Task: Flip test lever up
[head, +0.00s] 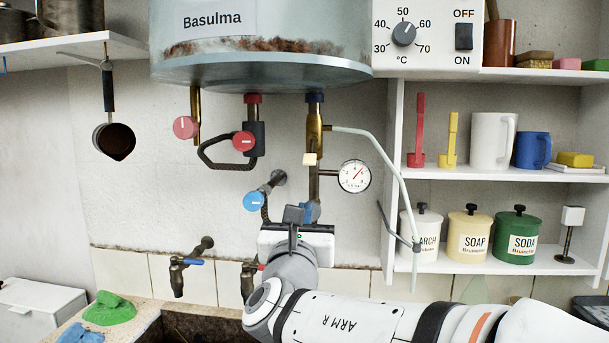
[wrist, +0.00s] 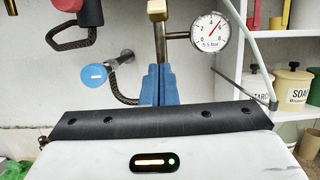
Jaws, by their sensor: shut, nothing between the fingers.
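A small cream-tipped lever (head: 310,158) sticks out on the vertical pipe below the brass valve (head: 315,130); it seems to be the test lever. In the wrist view the cream lever (wrist: 157,8) is at the top edge, above my fingertips. My gripper (head: 311,207) is shut and empty, pointing up below the lever, with a visible gap between them. Its blue fingers (wrist: 160,70) lie together in the wrist view and hide the lower part of the pipe.
A pressure gauge (head: 354,176) is just right of the pipe. A blue round knob (head: 254,201) is to the left, and a red knob (head: 243,141) is higher up. A pale hose (head: 385,160) curves down at the right. The tank (head: 260,70) overhangs.

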